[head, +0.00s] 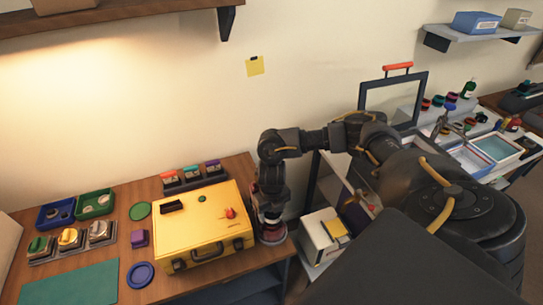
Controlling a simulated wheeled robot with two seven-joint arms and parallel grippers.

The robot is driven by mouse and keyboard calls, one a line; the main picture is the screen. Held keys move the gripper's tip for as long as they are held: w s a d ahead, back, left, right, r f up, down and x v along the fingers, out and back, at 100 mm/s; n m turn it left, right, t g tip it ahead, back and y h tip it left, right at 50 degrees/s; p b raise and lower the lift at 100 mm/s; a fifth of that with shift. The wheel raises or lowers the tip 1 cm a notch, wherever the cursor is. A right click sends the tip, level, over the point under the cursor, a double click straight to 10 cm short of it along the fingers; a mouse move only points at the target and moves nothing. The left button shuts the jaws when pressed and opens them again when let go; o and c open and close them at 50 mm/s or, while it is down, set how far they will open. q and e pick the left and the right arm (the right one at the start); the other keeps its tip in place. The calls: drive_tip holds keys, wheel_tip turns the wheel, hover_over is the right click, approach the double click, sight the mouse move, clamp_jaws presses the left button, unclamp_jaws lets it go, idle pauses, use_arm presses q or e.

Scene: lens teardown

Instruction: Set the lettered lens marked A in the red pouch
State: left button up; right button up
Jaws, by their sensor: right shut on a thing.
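My right gripper (271,217) points down at the right end of the wooden bench, just right of the yellow case. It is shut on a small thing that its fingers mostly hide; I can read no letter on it. A round reddish holder (272,238), which looks like the red pouch, is directly below the fingertips. I cannot tell whether the held thing touches it or is inside it. Lens-like round pieces lie in a blue tray (41,220) and a green tray (80,210) at the left; their markings are too small to read. My left gripper is out of view.
The yellow case (205,215) stands close left of my right gripper. A green mat (70,285) is bare. A white box (322,235) stands right of the bench.

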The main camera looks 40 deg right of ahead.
drive_tip(key=shift+f, duration=0.25)
drive_tip(key=o, duration=1.4)
drive_tip(key=shift+s, duration=0.1)
drive_tip(key=shift+r, duration=0.1)
drive_tip(key=shift+r+p, duration=0.4)
drive_tip(key=shift+r, duration=4.05)
